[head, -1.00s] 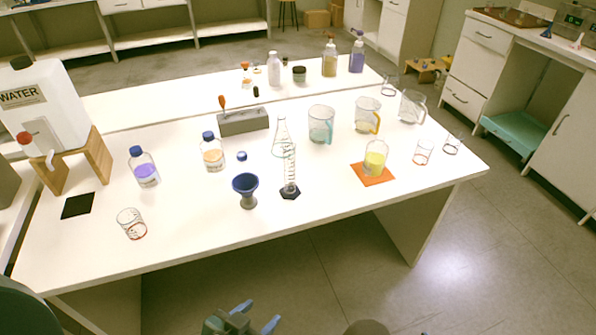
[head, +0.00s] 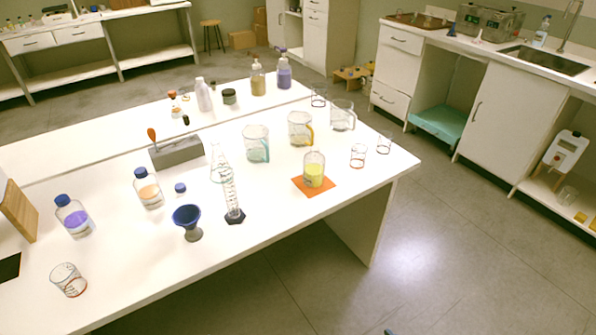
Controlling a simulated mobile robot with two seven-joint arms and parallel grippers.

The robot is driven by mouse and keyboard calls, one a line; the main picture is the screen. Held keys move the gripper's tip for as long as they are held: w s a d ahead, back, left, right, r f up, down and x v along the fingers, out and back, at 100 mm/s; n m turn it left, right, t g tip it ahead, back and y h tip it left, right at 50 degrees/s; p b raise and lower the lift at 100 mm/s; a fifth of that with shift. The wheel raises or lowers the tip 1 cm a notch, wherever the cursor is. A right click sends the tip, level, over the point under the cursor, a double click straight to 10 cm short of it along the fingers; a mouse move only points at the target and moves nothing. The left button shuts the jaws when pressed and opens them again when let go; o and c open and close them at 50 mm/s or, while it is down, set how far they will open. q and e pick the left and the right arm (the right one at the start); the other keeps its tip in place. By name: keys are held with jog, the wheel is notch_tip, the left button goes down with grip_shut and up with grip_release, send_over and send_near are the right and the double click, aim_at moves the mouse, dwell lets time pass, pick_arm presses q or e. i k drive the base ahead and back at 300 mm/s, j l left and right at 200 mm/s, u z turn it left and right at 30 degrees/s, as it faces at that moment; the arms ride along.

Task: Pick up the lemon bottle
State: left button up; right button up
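No bottle here has a label I can read as lemon. A bottle with pale orange liquid and a blue cap (head: 148,189) stands on the white table. An amber-yellow bottle (head: 257,80) stands at the table's back, beside a purple bottle (head: 284,72). Several tiny bottles (head: 71,7) stand on a far counter at the top left, too small to tell apart. Only a small blue tip (head: 390,332) shows at the bottom edge, probably of my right gripper. My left gripper is out of view.
The white table (head: 255,250) fills the left and middle, with a yellow-filled beaker (head: 314,172) on an orange mat, jugs and a blue funnel cup (head: 187,217). Open floor (head: 460,240) lies to the right. A counter with a sink (head: 545,60) stands beyond it.

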aim_at(314, 162)
jog(key=i+l+u, duration=0.1)
jog(key=u, duration=0.25)
jog(key=l+u, duration=0.15)
jog(key=u, duration=0.15)
jog(key=i+l+u, duration=0.1)
jog(key=i+u, duration=0.15)
jog(key=i, duration=0.15)
